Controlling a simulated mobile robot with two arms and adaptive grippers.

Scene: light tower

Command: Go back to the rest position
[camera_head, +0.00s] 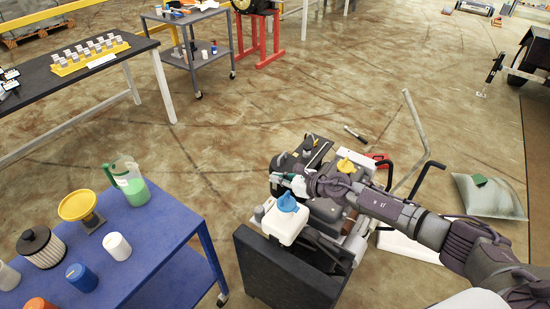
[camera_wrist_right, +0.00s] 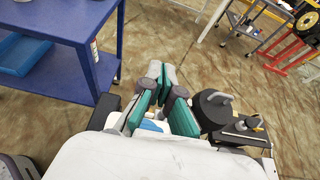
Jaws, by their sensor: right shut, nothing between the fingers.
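My right arm comes in from the right in the head view and reaches over the light tower machine (camera_head: 325,205). My right gripper (camera_head: 284,181) is shut and empty above the machine, near a white tank with a blue cap (camera_head: 287,203). In the wrist view its teal and grey fingers (camera_wrist_right: 163,78) are together with nothing between them. The machine's dark and white parts lie close below and beside the fingers. My left gripper does not show in either view.
A blue cart (camera_head: 165,245) at the left holds a jug of green liquid (camera_head: 130,183), a yellow funnel (camera_head: 77,206) and several containers. A black-topped table (camera_head: 60,85) stands behind. Bent metal bars (camera_head: 416,130) rise right of the machine. Floor between cart and machine is clear.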

